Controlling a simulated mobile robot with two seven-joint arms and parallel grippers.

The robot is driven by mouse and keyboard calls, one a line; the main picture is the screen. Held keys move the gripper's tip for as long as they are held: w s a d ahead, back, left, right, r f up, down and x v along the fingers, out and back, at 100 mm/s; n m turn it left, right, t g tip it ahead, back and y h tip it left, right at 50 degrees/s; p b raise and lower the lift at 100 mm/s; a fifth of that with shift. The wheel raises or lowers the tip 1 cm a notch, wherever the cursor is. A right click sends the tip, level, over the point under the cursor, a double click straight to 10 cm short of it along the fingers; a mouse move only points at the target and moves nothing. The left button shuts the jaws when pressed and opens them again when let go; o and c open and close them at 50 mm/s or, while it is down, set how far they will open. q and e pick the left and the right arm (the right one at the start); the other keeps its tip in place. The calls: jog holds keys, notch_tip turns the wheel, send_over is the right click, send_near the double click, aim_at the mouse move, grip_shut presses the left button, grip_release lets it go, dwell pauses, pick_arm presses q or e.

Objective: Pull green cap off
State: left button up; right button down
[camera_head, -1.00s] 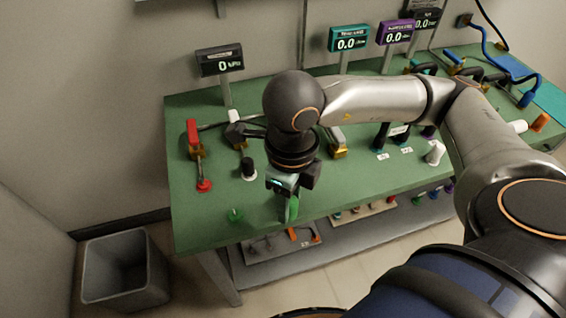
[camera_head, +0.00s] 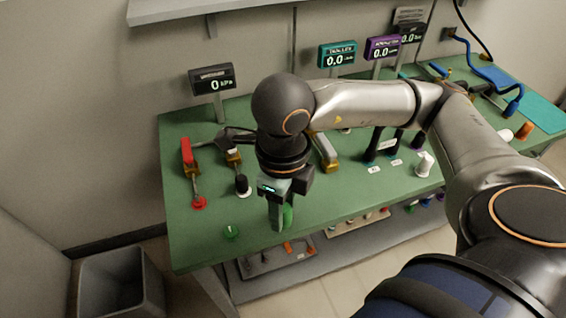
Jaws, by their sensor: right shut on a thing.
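My right gripper (camera_head: 279,214) is shut on a green cap (camera_head: 288,216), near the front edge of the green table (camera_head: 190,240). The fingers hide part of the cap. I cannot tell whether the cap is touching anything below it. A small green round fitting (camera_head: 232,231) sits on the table to the left of the gripper, apart from it. My left gripper is not in view.
A red-handled valve (camera_head: 188,155) with a red disc, and a black-and-white knob (camera_head: 242,185) stand left of the gripper. Display boxes (camera_head: 212,77) stand behind. A grey bin (camera_head: 108,285) is on the floor at lower left.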

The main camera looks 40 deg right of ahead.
jog(key=shift+r, duration=0.65)
jog(key=shift+r+p, duration=0.95)
jog(key=shift+r, duration=0.5)
